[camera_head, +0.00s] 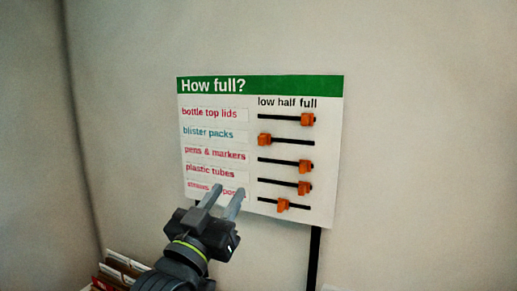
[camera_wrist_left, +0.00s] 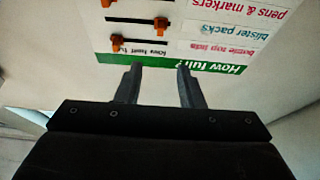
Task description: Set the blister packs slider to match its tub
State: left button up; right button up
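The white "How full?" board (camera_head: 215,122) has a green header and a low, half, full scale. Its blister packs slider (camera_head: 264,139) is an orange knob at the low end of its black track. In the left wrist view the board appears upside down, with that same knob (camera_wrist_left: 161,22) beyond the fingers. My left gripper (camera_head: 228,191) is open and empty, in front of the board's lower left, over the bottom label. Its fingers (camera_wrist_left: 160,68) are apart in the wrist view too. My right gripper is out of view. No blister packs tub can be made out.
The bottle top lids knob (camera_head: 307,119), pens and markers knob (camera_head: 305,165) and plastic tubes knob (camera_head: 304,187) sit toward full. The bottom knob (camera_head: 283,205) is near half. A black post (camera_head: 314,260) stands below the board.

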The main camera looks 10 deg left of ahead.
aim_at(261, 143)
pick_arm(q)
jog(key=p+x, duration=0.5)
jog(key=x, duration=1.1)
jog(key=shift+w, duration=0.45)
grip_shut()
